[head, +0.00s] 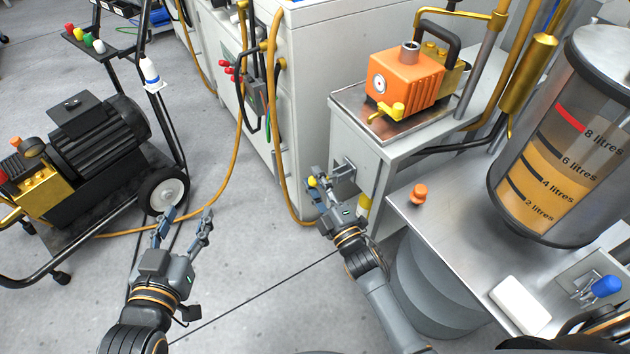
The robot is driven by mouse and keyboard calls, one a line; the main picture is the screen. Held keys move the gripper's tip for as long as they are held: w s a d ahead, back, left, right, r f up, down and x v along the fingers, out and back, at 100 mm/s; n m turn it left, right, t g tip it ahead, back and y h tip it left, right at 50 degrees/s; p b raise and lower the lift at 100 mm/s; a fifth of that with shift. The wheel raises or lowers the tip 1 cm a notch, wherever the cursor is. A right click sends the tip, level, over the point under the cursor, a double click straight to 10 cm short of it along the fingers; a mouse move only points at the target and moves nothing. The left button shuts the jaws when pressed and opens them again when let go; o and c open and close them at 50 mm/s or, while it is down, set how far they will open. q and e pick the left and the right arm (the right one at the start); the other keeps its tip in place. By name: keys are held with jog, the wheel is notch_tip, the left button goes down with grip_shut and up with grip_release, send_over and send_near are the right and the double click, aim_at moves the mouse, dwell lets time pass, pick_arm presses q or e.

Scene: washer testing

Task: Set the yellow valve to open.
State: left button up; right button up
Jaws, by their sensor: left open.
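A small yellow knob (312,182) shows at the fingers of my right gripper (327,180), close to the side of the grey cabinet. I cannot tell whether it is the valve's handle, or whether the fingers close on it. A yellow tap-like handle (396,110) sits on the front of the orange pump unit (405,78) on top of the cabinet. It is clear of both grippers. My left gripper (187,220) is open and empty over the floor, left of my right gripper.
A steel table (450,240) on the right carries an orange knob (419,193), a litre-marked tank (560,150) and a white block (520,306). A black motor cart (100,140) stands left. A yellow hose (235,165) crosses the floor. Open floor lies between.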

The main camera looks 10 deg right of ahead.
jog(key=v, duration=1.2)
jog(key=shift+w, duration=0.1)
